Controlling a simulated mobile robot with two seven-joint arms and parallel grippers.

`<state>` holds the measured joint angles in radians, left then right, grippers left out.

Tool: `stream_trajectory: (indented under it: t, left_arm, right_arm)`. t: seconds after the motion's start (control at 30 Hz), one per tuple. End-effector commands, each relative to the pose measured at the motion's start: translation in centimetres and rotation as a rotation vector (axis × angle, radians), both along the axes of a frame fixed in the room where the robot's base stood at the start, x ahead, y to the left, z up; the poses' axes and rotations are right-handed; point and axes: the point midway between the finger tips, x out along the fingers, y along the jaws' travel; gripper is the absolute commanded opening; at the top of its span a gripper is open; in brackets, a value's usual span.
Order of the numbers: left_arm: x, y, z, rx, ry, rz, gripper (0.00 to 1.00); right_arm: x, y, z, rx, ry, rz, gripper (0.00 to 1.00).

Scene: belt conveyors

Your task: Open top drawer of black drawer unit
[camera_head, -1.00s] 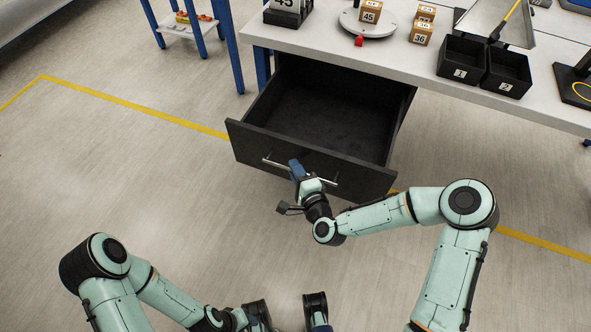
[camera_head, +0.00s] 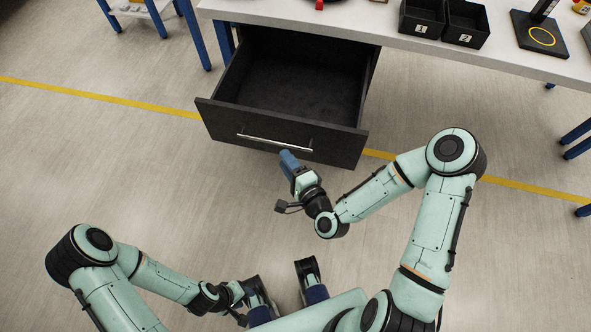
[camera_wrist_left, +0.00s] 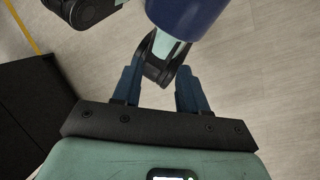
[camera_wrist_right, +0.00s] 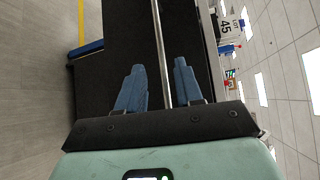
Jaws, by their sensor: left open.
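The black drawer unit's top drawer (camera_head: 275,140) is pulled well out from under the white workbench in the head view. Its inside is empty where visible. The silver bar handle (camera_head: 275,140) runs across its front and also shows in the right wrist view (camera_wrist_right: 160,45). My right gripper (camera_head: 289,160) is open and empty, just in front of the handle and apart from it. In the right wrist view the bar appears between the two blue fingers. My left gripper (camera_wrist_left: 158,72) is open and empty, low near my base, away from the drawer.
The white workbench (camera_head: 420,45) stands above the drawer, with two black bins (camera_head: 421,20) and a black stand (camera_head: 540,35) on it. A blue-legged shelf (camera_head: 190,30) is at upper left. The floor left of the drawer is clear, crossed by a yellow line (camera_head: 100,96).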

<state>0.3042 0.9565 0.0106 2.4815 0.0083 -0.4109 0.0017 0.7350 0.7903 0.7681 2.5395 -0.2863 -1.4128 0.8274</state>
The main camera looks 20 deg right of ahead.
Motion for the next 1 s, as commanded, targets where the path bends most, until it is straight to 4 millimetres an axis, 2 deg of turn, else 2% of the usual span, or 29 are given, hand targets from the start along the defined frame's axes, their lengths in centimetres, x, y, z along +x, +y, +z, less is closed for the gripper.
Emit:
stream_trajectory:
  t: [0.03, 0.23, 0.5, 0.7, 1.0]
  left_arm:
    - [0.0, 0.0, 1.5, -0.001, 0.006, -0.002, 0.43]
    - [-0.7, -0.1, 4.1, -0.008, 0.041, -0.011, 0.43]
    - [0.8, -0.1, 7.8, -0.007, 0.02, -0.009, 0.43]
    - [1.4, -0.1, 9.0, -0.007, 0.015, -0.01, 0.43]
    - [1.4, -0.1, 9.0, -0.007, 0.015, -0.01, 0.43]
  right_arm:
    - [-0.3, 0.0, 0.8, 0.004, 0.003, 0.0, 0.36]
    - [-1.8, -0.1, 1.0, 0.006, 0.003, 0.003, 0.36]
    - [-3.5, -0.7, 0.9, 0.0, 0.002, -0.001, 0.36]
    - [-4.2, -0.7, 0.9, 0.002, 0.0, 0.001, 0.36]
    - [-4.3, -0.7, 0.8, 0.001, -0.001, 0.002, 0.36]
